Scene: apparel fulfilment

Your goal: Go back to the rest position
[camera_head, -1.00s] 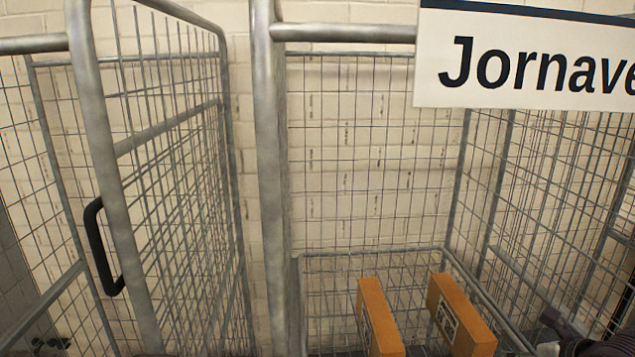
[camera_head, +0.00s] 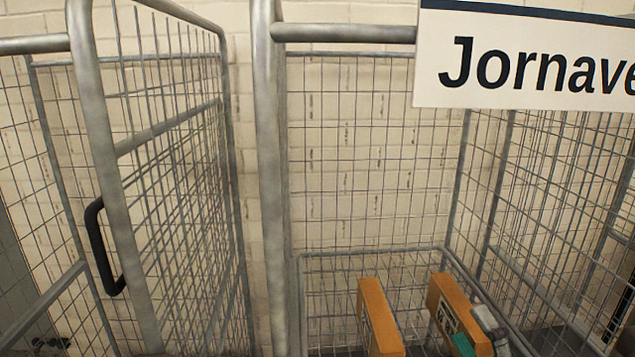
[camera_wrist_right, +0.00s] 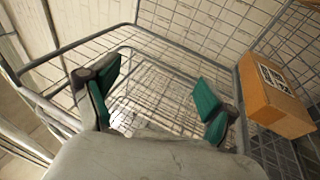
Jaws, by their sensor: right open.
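My right gripper (camera_head: 478,338) shows at the bottom right of the head view, in front of the right-hand orange-brown box and partly cut off by the frame edge. In the right wrist view its two teal-padded fingers (camera_wrist_right: 155,85) are spread wide with nothing between them. Wire mesh lies below them. My left gripper is not in view.
Two boxes, a left one (camera_head: 377,312) and a right one (camera_head: 447,297), stand in the wire cage (camera_head: 360,250). The right wrist view shows one box (camera_wrist_right: 272,95) beside the right finger. A "Jornave…" sign (camera_head: 530,65) hangs at upper right. Another cage (camera_head: 105,180) with a black handle stands left.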

